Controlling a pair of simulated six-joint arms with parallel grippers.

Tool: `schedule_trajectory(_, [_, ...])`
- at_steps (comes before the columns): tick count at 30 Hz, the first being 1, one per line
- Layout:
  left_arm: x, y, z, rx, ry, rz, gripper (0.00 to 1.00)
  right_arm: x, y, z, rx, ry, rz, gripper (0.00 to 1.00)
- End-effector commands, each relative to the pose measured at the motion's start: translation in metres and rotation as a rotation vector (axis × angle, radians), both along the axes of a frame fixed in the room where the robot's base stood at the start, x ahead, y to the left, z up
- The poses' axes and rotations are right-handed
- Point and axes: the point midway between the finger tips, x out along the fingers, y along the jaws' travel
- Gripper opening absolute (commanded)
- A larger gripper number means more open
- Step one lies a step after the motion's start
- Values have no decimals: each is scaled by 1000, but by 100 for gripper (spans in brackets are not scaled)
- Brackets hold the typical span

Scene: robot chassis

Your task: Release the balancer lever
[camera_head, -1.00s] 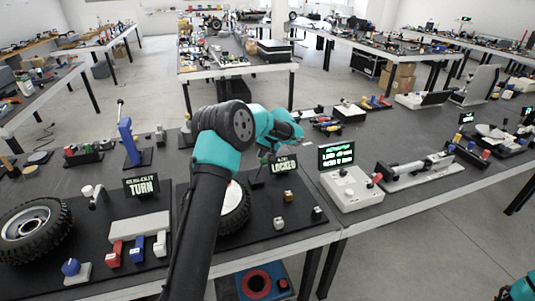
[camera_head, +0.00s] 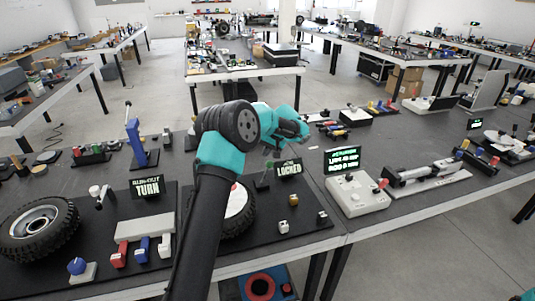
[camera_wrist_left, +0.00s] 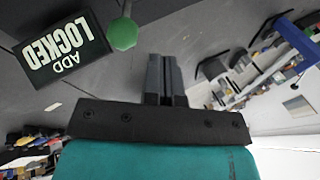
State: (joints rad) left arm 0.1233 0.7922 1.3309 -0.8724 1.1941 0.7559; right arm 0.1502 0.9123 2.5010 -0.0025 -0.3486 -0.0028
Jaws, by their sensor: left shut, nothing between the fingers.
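A sign reading "ADD LOCKED" (camera_head: 289,168) stands on the dark mat, right of a wheel (camera_head: 238,205) partly hidden by my left arm. In the left wrist view the sign (camera_wrist_left: 62,48) is upside down. Beside it is a lever with a round green knob (camera_wrist_left: 123,34) on a dark stem. My left gripper (camera_head: 269,151) is above and behind the sign in the head view. In the wrist view its fingers (camera_wrist_left: 164,62) are shut together and empty, with the green knob apart from them to the left. My right gripper is not in view.
A grey control box (camera_head: 357,195) with a green-lit screen stands right of the mat. A "TURN" sign (camera_head: 148,187) and another wheel (camera_head: 38,228) are at left.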

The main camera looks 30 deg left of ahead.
Motion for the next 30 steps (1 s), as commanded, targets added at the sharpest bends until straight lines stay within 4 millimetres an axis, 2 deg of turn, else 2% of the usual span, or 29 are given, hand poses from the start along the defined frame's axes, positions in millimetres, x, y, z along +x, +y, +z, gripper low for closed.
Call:
schedule_trajectory(6, [-7,14,31,0,-3,3,0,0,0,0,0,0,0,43])
schedule_trajectory(18, [2,-22,97,0,-3,1,0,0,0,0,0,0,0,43])
schedule_trajectory(24, [4,-30,113,0,0,1,0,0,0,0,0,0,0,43])
schedule_trajectory(30, [4,-30,116,0,0,1,0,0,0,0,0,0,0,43])
